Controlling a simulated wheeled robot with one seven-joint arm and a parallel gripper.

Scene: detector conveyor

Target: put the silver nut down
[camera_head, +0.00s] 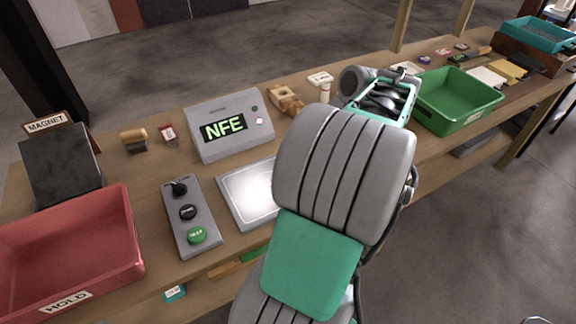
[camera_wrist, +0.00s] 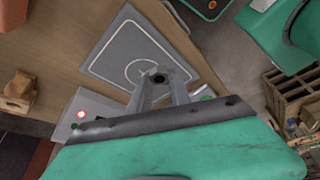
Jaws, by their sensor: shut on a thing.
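The silver nut (camera_wrist: 158,75), small and grey with a dark hole, is between the fingertips of my gripper (camera_wrist: 160,83) in the wrist view. My gripper is shut on it. Beyond the nut lies a square grey plate (camera_wrist: 118,60) with a white circle, and the nut overlaps the edge of that circle in the picture. I cannot tell how high the nut is above the plate. In the head view the bright plate (camera_head: 236,191) is partly covered by my arm, which also hides the gripper and the nut.
A detector box reading NFE (camera_head: 225,147) stands behind the plate, with a button panel (camera_head: 176,216) to its left. A red HOLD bin (camera_head: 122,230) is at far left, a green bin (camera_head: 478,107) at right. A wooden block (camera_head: 285,97) sits right of the box.

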